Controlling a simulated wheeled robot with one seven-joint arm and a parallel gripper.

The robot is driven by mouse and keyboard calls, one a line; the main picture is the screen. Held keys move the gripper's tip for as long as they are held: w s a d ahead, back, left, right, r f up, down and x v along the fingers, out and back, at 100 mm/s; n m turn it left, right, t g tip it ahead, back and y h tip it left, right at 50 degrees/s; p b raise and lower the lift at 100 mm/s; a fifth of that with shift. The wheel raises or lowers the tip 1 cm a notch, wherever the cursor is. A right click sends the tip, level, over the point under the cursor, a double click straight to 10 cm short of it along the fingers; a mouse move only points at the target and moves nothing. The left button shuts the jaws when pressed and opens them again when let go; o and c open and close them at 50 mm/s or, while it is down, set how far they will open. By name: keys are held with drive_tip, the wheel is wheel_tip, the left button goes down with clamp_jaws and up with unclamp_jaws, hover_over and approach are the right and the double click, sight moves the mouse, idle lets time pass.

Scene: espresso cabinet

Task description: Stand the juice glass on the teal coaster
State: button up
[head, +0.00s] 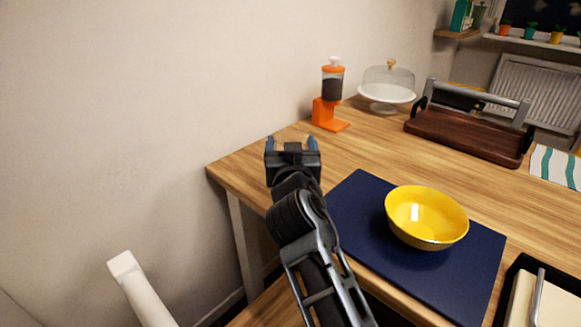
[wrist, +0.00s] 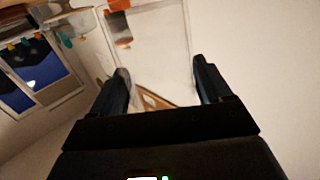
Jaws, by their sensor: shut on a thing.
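My gripper (head: 291,142) is raised near the left end of the wooden table, left of the blue mat. Its fingers also show in the wrist view (wrist: 162,76), spread apart around a faint, clear shape, which I take to be the juice glass (wrist: 160,58). The glass is see-through and its outline is hard to make out; I cannot tell its tilt. In the head view I cannot pick out the glass at the gripper. The teal coaster is not in view.
A yellow bowl (head: 427,218) stands on the blue mat (head: 352,205). An orange dispenser (head: 330,110), a domed cake stand (head: 387,92) and a wooden tray (head: 465,138) stand farther back. A black tray (head: 510,285) is at the front right. Bare wood lies between mat and dispenser.

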drive_tip(key=shift+a+f+b, duration=0.1)
drive_tip(key=shift+f+b, duration=0.3)
drive_tip(key=shift+f, duration=1.6)
drive_tip(key=shift+f, duration=0.15)
drive_tip(key=o, duration=1.1)
drive_tip(key=s, duration=0.4)
drive_tip(key=s+d, duration=0.1)
drive_tip(key=s, duration=0.7)
drive_tip(key=shift+d, duration=0.25)
